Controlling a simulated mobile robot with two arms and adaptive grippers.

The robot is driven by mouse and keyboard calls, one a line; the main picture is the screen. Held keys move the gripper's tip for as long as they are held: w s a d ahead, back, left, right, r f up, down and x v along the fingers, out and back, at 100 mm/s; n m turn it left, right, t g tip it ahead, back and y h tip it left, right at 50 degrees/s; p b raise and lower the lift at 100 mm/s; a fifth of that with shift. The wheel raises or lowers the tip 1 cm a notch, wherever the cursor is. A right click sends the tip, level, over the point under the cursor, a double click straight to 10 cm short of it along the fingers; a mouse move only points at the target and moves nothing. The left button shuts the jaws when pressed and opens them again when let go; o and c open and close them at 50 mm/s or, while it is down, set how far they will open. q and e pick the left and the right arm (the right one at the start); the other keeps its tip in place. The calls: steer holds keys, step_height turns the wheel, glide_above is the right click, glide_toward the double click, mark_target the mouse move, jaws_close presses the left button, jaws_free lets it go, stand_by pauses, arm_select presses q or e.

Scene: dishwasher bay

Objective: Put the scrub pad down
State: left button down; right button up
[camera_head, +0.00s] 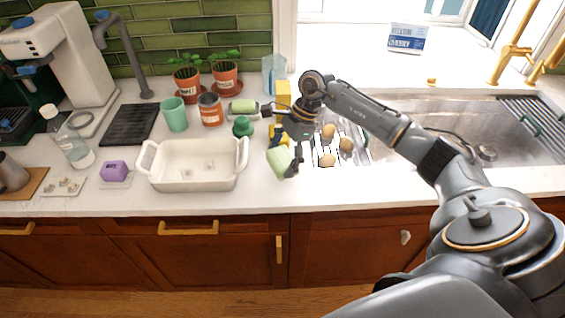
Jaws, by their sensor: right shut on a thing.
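My right gripper (289,150) reaches in from the right over the counter, pointing down. It is shut on a pale green scrub pad (279,162), which hangs tilted beside the white baking dish (198,182), to the right of its handle. I cannot tell whether the pad's lower end touches the counter. My left gripper is not in view.
A striped cloth or rack (353,156) with several round tan items lies right of the pad, before the sink (440,125). A green-topped block (243,106) and a dark green knobbed object (242,126) stand behind the dish. Bare counter (280,195) shows at the front.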

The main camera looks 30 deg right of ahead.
mark_target(283, 166)
step_height(283, 166, down, 3)
steer(key=shift+d+f+p, duration=0.1)
steer(key=shift+d+p, duration=0.05)
steer(key=shift+p, duration=0.85)
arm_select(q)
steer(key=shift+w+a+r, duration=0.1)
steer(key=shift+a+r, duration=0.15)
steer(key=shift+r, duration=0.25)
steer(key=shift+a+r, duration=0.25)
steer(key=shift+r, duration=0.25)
arm_select(e)
steer(key=shift+f, duration=0.1)
steer(key=shift+f+b, duration=0.2)
steer(key=shift+b, duration=0.2)
steer(key=o, duration=0.9)
steer(key=shift+r, duration=0.1)
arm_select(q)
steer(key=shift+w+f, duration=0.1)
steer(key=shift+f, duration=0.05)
arm_select(e)
steer(key=shift+o, duration=0.2)
